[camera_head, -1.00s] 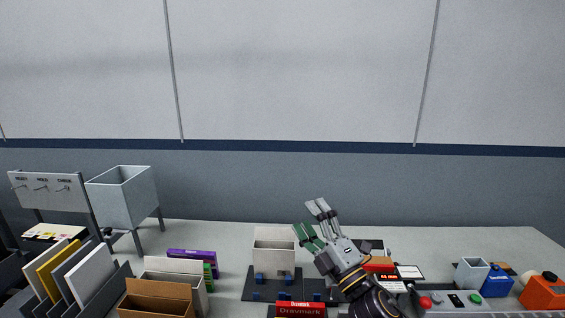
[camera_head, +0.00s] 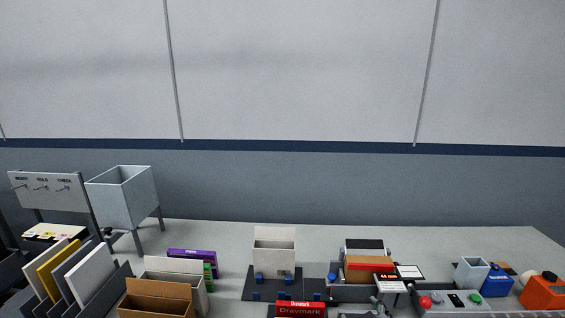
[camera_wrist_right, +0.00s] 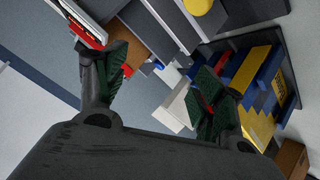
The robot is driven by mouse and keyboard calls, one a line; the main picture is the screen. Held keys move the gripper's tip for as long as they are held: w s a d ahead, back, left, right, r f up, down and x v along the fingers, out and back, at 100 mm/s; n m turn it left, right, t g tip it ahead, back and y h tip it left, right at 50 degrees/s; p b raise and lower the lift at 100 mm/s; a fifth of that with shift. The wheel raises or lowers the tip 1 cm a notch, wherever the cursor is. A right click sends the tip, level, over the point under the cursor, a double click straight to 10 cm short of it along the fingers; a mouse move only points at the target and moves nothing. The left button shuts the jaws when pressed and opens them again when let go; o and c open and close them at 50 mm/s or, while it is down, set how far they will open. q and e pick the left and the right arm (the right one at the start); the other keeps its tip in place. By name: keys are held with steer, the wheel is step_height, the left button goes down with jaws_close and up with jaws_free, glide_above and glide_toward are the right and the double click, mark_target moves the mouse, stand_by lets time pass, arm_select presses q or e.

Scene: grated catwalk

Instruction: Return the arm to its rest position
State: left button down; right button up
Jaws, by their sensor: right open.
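My right gripper (camera_wrist_right: 155,95) shows in the right wrist view, its two green-padded fingers spread wide with nothing between them. Its dark body fills the bottom of that view. It is out of the head view. My left gripper is in neither view. In the head view, an open white box (camera_head: 274,258) stands on a dark fixture (camera_head: 262,290) with blue blocks at the middle of the table. A red Draymark box (camera_head: 301,309) is at the front edge.
A device with an orange-brown box (camera_head: 368,270) stands right of centre. Red and green buttons (camera_head: 450,300), a small grey bin (camera_head: 471,273) and an orange container (camera_head: 543,291) are at right. A folder rack (camera_head: 75,285) and raised hopper (camera_head: 123,196) are at left. The back of the table is clear.

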steer(key=s+d+f+m+g, duration=0.1)
steer(key=s+f+m+g, duration=0.1)
steer(key=s+f+g, duration=0.45)
steer(key=s+f+m+g, duration=0.15)
steer(key=s+f, duration=0.25)
steer(key=s, duration=0.6)
step_height(320, 180, down, 32)
steer(key=s, duration=0.2)
steer(key=s+d+f+g, duration=0.1)
steer(key=s+d+f, duration=0.1)
steer(key=s+f, duration=0.8)
steer(key=s+d+f+g, duration=0.1)
steer(key=s+d+f, duration=0.1)
steer(key=s+f, duration=0.9)
steer(key=shift+s+y, duration=0.3)
steer(key=shift+s, duration=0.65)
steer(key=shift+d, duration=0.1)
